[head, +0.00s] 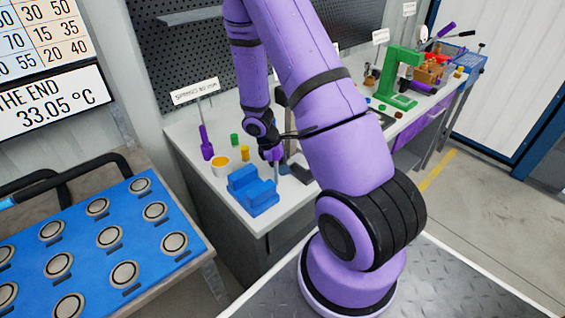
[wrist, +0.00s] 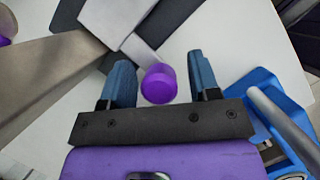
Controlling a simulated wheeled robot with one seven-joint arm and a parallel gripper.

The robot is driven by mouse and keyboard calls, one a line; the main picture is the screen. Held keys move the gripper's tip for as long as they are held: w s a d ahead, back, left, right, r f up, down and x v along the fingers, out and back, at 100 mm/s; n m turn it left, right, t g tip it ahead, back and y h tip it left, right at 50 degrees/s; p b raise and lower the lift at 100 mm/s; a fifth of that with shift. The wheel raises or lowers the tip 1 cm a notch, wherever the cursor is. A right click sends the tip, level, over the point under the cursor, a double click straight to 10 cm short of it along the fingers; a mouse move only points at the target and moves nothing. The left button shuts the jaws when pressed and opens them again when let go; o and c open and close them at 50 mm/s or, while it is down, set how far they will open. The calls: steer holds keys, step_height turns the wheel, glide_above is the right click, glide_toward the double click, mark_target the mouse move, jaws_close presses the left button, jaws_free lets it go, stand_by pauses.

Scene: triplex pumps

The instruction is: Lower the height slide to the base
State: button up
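In the wrist view, my gripper (wrist: 162,75) is open, with one blue-padded finger on each side of a round purple knob (wrist: 158,84). A small gap shows at the right finger, and the knob lies very close to the left one. The knob is at the end of a light grey metal piece (wrist: 125,25), which looks like the height slide. A brownish-grey metal bar (wrist: 45,75) runs off to the left, and dark base parts (wrist: 175,20) lie behind. In the head view, my gripper (head: 268,153) is over the workbench, and my arm hides most of the gauge.
A blue block (head: 253,192) stands on the white workbench (head: 190,145) close to my gripper; it also shows at the right in the wrist view (wrist: 262,90). A yellow-orange cup (head: 220,167), a purple-handled tool (head: 206,143) and small cylinders stand left. A green press (head: 400,75) stands farther right.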

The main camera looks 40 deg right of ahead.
steer(key=v, duration=1)
steer(key=shift+w+r, duration=0.15)
steer(key=shift+r, duration=0.15)
steer(key=shift+a, duration=0.1)
steer(key=s+a+r+m+t, duration=0.2)
steer(key=a+r+m, duration=0.15)
steer(key=r, duration=0.65)
steer(key=s+a+r+m+t, duration=0.2)
steer(key=a+r, duration=0.2)
steer(key=r, duration=0.6)
steer(key=s+a+r+m+t+y, duration=0.1)
steer(key=s+a+r+m+t, duration=0.1)
steer(key=s+a+r, duration=0.2)
steer(key=s+a+r+m+t+y, duration=0.2)
steer(key=s+a+r, duration=0.2)
steer(key=s+r, duration=0.3)
steer(key=s, duration=0.4)
steer(key=shift+r+m, duration=0.35)
